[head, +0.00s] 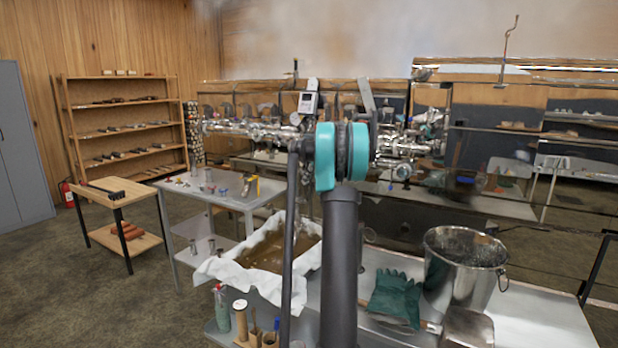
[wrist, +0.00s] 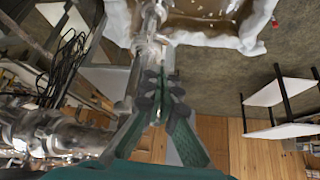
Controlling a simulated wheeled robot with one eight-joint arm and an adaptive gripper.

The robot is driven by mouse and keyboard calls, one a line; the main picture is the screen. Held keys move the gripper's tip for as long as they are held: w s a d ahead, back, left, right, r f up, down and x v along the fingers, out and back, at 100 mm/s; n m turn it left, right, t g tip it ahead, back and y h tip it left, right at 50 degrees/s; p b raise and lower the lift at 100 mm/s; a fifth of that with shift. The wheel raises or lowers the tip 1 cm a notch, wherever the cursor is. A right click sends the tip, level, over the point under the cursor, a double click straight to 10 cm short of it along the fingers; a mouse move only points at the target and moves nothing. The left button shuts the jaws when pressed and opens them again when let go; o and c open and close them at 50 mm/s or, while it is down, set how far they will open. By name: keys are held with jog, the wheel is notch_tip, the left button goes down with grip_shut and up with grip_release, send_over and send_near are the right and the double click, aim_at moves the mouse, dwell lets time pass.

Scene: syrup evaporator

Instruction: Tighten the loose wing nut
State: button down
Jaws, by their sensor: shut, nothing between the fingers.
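My gripper (wrist: 160,84) shows in the wrist view, its two green fingers with dark pads converging, shut and empty. The fingertips appear just below a shiny metal pipe fitting (wrist: 147,45); I cannot tell whether they touch it. In the head view the gripper is hidden behind my own arm. Shiny pipework (head: 250,129) with valves and a small digital gauge (head: 307,102) runs across behind the arm. I cannot make out the loose wing nut in either view; it may be too small or hidden.
A cloth-lined pan of brown liquid (head: 267,252) sits below the pipework. A steel bucket (head: 462,272) and green gloves (head: 394,296) are on the front bench. Small parts lie on a metal table (head: 222,197). Floor is clear at left (head: 60,290).

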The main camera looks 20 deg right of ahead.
send_over(301, 202)
notch_tip(301, 202, down, 4)
jog(key=shift+w+d+f, duration=0.1)
jog(key=shift+d+f, duration=0.05)
jog(key=shift+f, duration=0.05)
jog(key=shift+s+d+f, duration=0.1)
jog(key=shift+s+f, duration=0.1)
jog(key=shift+f, duration=0.75)
jog(key=shift+s+d+f, duration=0.1)
jog(key=shift+s+f, duration=0.1)
jog(key=shift+f, duration=0.7)
jog(key=shift+s+d+f+t+y, duration=0.1)
jog(key=shift+s+f+t+y, duration=0.1)
jog(key=shift+t, duration=0.3)
jog(key=shift+s+f+t+y, duration=0.1)
jog(key=shift+t+y, duration=0.1)
jog(key=shift+t, duration=0.3)
jog(key=shift+s+d+f+t, duration=0.1)
jog(key=shift+s+f+t, duration=0.05)
jog(key=shift+t, duration=0.15)
jog(key=shift+s+f+t+y, duration=0.15)
jog(key=shift+f+t+y, duration=0.2)
jog(key=shift+t, duration=0.35)
jog(key=shift+s+f+t+y, duration=0.1)
jog(key=shift+t+y, duration=0.35)
jog(key=shift+t, duration=0.25)
jog(key=shift+d, duration=0.1)
